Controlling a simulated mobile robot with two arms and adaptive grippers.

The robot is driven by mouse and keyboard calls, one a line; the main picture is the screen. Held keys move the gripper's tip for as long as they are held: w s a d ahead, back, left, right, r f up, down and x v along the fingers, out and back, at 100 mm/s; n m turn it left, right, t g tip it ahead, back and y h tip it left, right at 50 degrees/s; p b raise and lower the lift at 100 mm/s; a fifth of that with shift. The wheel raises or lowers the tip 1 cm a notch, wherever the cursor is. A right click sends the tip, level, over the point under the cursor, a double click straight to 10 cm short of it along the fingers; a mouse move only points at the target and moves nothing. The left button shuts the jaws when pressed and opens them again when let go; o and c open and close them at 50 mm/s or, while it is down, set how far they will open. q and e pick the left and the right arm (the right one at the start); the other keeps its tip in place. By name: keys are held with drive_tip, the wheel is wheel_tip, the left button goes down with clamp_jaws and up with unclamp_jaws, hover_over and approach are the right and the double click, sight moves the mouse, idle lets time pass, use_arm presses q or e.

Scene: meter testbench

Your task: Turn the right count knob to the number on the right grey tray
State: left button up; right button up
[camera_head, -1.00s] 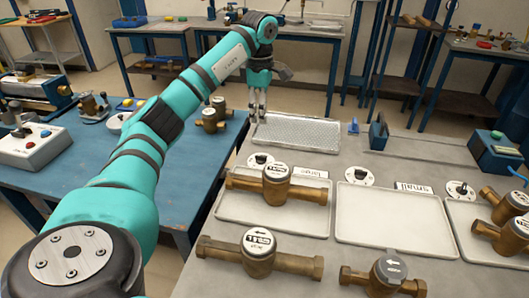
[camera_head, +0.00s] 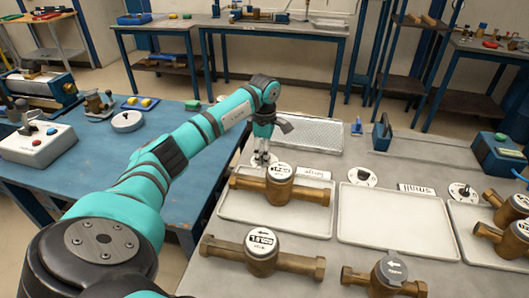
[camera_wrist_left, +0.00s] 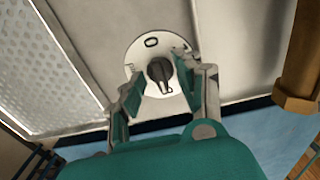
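Three white dials with black knobs stand behind the grey trays: a left one (camera_wrist_left: 160,75), a middle one (camera_head: 362,177) and a right one (camera_head: 462,192). My left gripper (camera_head: 261,162) is over the left dial. In the left wrist view its fingers (camera_wrist_left: 162,92) are open, one on each side of the black knob (camera_wrist_left: 160,72); contact cannot be told. The right grey tray (camera_head: 463,228) is cut by the picture edge and holds brass meters (camera_head: 507,222). Any number on it is not readable. My right gripper is not in view.
The left grey tray (camera_head: 232,208) holds one brass meter (camera_head: 279,186); the middle tray (camera_head: 395,220) is empty. Further brass meters (camera_head: 260,252) lie in front. A perforated tray (camera_head: 310,132) lies behind the left dial. Label plates (camera_head: 415,188) stand between the dials.

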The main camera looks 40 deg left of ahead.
use_arm(q)
clamp_jaws()
drive_tip(key=shift+n, duration=0.7)
drive_tip(key=n+p, duration=0.1)
drive_tip(key=n, duration=0.2)
drive_tip(key=shift+r, duration=0.1)
drive_tip(key=n+p, duration=0.1)
drive_tip(key=n, duration=0.5)
drive_tip(key=shift+n, duration=0.3)
drive_tip(key=n+p, duration=0.2)
drive_tip(key=n, duration=0.4)
drive_tip(key=n+p, duration=0.1)
drive_tip(key=n, duration=0.5)
drive_tip(key=shift+n+p, duration=0.3)
drive_tip(key=shift+w, duration=0.1)
